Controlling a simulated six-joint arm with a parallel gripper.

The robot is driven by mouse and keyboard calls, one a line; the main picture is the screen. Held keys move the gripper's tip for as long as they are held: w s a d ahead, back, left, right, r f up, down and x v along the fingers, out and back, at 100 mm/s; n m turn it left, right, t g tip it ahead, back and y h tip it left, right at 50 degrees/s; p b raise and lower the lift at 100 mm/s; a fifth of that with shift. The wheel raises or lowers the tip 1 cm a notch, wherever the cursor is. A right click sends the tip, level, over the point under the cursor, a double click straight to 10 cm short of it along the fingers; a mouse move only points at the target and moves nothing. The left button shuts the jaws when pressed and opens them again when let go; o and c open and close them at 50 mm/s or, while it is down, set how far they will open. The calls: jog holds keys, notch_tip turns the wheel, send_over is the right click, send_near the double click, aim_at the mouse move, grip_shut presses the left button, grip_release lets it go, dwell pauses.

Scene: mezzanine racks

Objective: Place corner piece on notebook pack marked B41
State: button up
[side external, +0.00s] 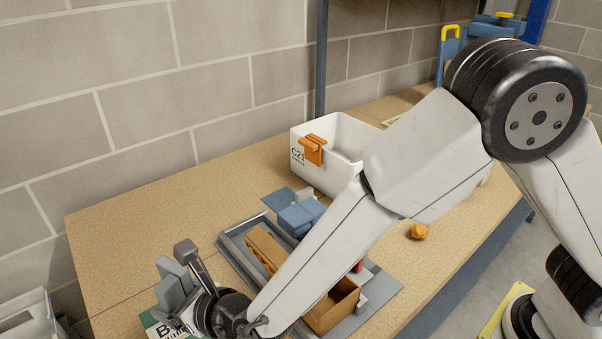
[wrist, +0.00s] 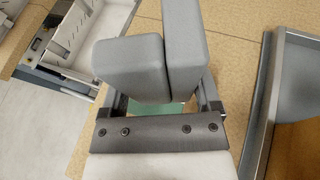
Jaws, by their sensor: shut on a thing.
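The corner piece (side external: 172,282) looks like two thick grey slabs joined at an angle. It is held in my gripper (side external: 186,268), at the lower left of the side view. In the wrist view the corner piece (wrist: 132,68) fills the top middle, between the finger links, and hides the fingertips. The notebook pack (side external: 156,322) is green and white with a label starting with "B", partly hidden by my gripper. A bit of green shows below the corner piece in the wrist view (wrist: 170,108). I cannot tell whether piece and pack touch.
A grey tray (side external: 232,255) with cardboard and blue pieces lies right of my gripper, partly under my arm. A white bin (side external: 350,133) marked C21 with an orange clip stands behind. An orange item (side external: 418,231) lies on the tabletop. The wooden top (side external: 120,225) at left is clear.

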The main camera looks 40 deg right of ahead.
aim_at(171, 305)
jog(key=shift+w+a+f, duration=0.35)
jog(key=shift+w+f, duration=0.05)
jog(key=shift+f, duration=0.25)
jog(key=shift+w+a+f, duration=0.3)
jog(key=shift+w+f, duration=0.1)
jog(key=shift+f, duration=0.2)
jog(key=shift+w+a+f, duration=0.15)
jog(key=shift+w+f, duration=0.1)
jog(key=shift+f, duration=1.6)
jog(key=shift+f, duration=0.1)
jog(key=o, duration=1)
